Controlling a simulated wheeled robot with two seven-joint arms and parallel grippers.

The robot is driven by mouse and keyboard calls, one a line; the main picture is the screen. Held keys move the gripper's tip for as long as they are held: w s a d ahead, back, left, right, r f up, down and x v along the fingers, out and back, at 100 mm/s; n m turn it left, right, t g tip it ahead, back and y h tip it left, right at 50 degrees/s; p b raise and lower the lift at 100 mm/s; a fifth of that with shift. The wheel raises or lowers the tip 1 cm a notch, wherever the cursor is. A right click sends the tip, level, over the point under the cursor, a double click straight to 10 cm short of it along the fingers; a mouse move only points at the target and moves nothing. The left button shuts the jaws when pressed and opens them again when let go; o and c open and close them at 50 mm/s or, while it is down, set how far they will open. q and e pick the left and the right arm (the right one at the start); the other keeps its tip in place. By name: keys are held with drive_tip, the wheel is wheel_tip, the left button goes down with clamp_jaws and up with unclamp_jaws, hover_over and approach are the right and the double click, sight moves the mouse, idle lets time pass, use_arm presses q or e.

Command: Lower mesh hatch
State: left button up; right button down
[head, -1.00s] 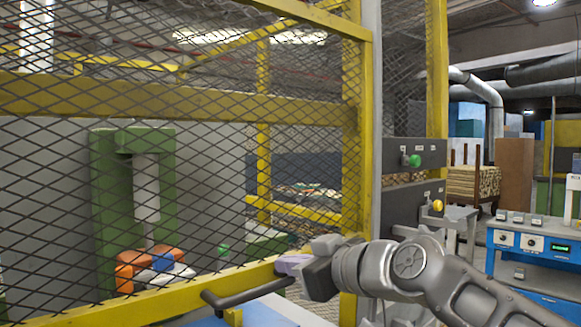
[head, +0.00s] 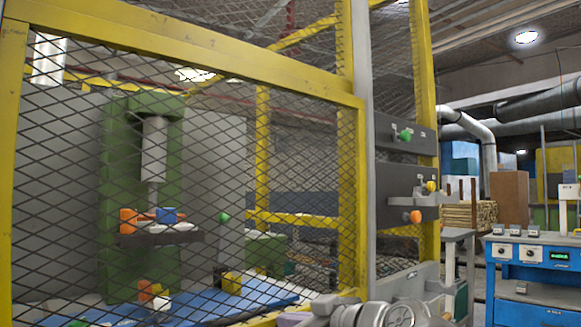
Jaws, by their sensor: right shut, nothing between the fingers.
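The mesh hatch is a yellow-framed wire panel. Its top bar (head: 215,62) slopes down to the right across the upper part of the view. Its bottom bar (head: 263,320) shows only partly at the lower picture edge. My right gripper (head: 292,319) is at that edge, beside the bar's right end. It is shut and empty, with its tips cut off and partly hidden. The hatch's handle cannot be made out clearly. My left gripper is out of view.
Behind the mesh stands a green press (head: 115,190) with orange, blue and white pieces on its plate. A grey control panel (head: 400,170) with coloured buttons is right of the hatch. A blue workbench (head: 530,280) stands further right.

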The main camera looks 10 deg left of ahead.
sight(272, 299)
drive_tip(key=shift+f+g, duration=0.3)
drive_tip(key=shift+f, duration=0.3)
drive_tip(key=r+p, duration=0.2)
drive_tip(key=r, duration=0.1)
drive_tip(key=r+p, duration=0.2)
drive_tip(key=shift+s+a+r, duration=0.15)
drive_tip(key=shift+s+a, duration=0.05)
drive_tip(key=shift+s, duration=0.05)
drive_tip(key=v, duration=1)
drive_tip(key=shift+b, duration=0.4)
drive_tip(key=shift+s, duration=0.1)
